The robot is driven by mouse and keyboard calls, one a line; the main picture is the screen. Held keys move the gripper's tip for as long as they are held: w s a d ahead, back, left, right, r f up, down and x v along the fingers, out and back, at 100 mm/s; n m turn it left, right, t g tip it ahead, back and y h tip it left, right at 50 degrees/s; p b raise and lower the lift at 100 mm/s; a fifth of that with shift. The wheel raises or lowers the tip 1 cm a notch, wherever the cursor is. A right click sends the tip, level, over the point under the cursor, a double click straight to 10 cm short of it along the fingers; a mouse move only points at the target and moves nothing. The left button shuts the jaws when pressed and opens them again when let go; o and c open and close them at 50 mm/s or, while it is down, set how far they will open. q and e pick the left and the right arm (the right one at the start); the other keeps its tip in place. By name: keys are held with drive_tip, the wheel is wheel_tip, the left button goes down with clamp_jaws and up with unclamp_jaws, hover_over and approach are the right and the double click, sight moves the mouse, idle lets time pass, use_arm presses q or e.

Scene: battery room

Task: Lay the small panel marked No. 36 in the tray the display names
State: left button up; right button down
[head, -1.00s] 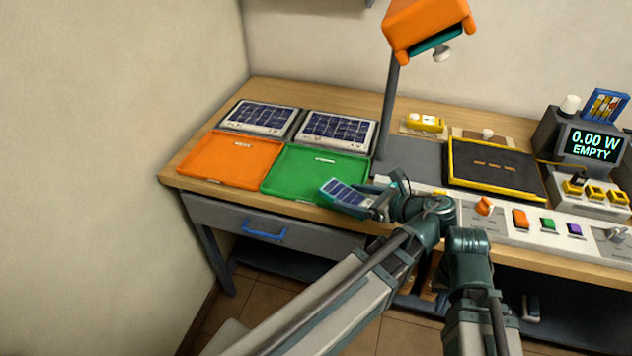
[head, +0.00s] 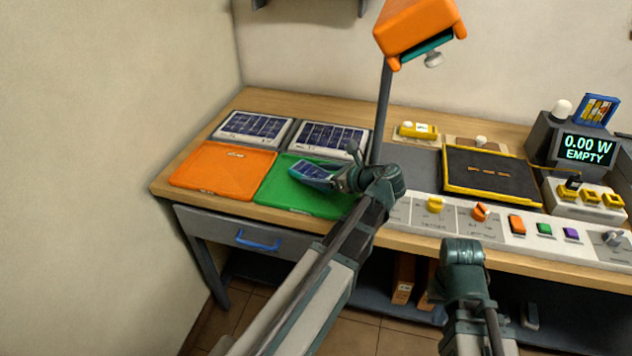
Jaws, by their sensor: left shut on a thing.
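My left gripper (head: 330,180) is shut on a small dark-blue solar panel (head: 307,169) and holds it over the green tray (head: 283,196). A gap between panel and tray is hard to judge. Any number on the panel is too small to read. The empty orange tray (head: 222,168) lies to its left.
An orange lamp (head: 415,30) on a post rises behind my left gripper. A yellow-edged black bed (head: 490,172) lies to the right, with a strip of knobs and buttons (head: 500,222) in front.

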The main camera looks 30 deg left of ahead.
use_arm(q)
drive_tip(key=shift+w+a, duration=0.15)
drive_tip(key=shift+a, duration=0.05)
drive_tip(key=shift+w+a+f, duration=0.1)
drive_tip(key=shift+w+a, duration=0.2)
drive_tip(key=shift+a, duration=0.15)
wheel_tip(320, 180, down, 4)
drive_tip(key=b, duration=0.3)
drive_tip(key=shift+s+d+r+b, duration=0.1)
drive_tip(key=shift+r+b, duration=0.15)
drive_tip(key=shift+b, duration=0.1)
drive_tip(key=shift+f, duration=0.15)
drive_tip(key=o, duration=1.5)
drive_tip(key=shift+o, duration=0.2)
